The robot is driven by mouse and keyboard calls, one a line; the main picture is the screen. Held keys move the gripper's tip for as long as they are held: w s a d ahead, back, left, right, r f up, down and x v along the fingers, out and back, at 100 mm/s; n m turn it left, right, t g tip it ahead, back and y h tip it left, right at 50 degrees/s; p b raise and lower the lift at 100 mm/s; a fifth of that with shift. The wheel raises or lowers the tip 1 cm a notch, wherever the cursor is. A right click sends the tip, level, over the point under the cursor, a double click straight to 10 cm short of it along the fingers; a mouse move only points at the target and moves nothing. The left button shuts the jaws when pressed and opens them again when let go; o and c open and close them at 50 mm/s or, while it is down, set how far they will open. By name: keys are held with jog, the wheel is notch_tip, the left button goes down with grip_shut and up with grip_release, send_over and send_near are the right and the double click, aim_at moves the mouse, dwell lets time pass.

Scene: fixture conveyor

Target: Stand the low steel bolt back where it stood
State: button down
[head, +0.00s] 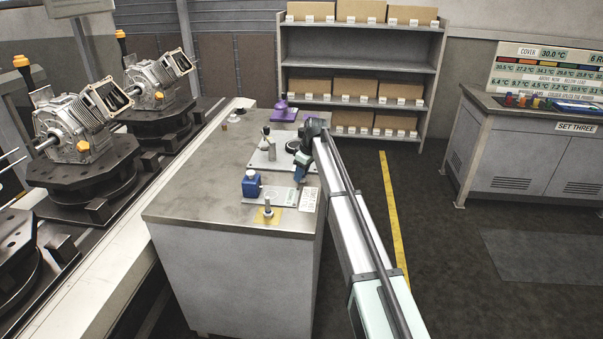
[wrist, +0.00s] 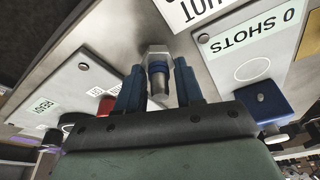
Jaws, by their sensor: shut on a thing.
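My gripper (wrist: 158,84) has two blue fingers, and they are shut on a steel bolt (wrist: 159,88) with a blue band. In the wrist view the bolt's hex end points away from the palm. In the head view my gripper (head: 300,178) is over the right side of the grey bench, and the bolt in it is too small to make out. Another steel bolt-like part (head: 268,208) stands upright on a yellow patch near the bench's front edge.
A blue container (head: 251,184) stands left of my gripper, beside a pale plate (head: 277,197) with a printed circle (wrist: 253,69). Another pale plate (head: 262,160) holding several parts lies behind. A purple item (head: 283,112) is at the back. The bench's left front is clear.

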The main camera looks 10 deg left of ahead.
jog(key=shift+f, duration=0.55)
jog(key=c, duration=0.6)
grip_release()
jog(key=shift+c, duration=0.2)
jog(key=v, duration=1.4)
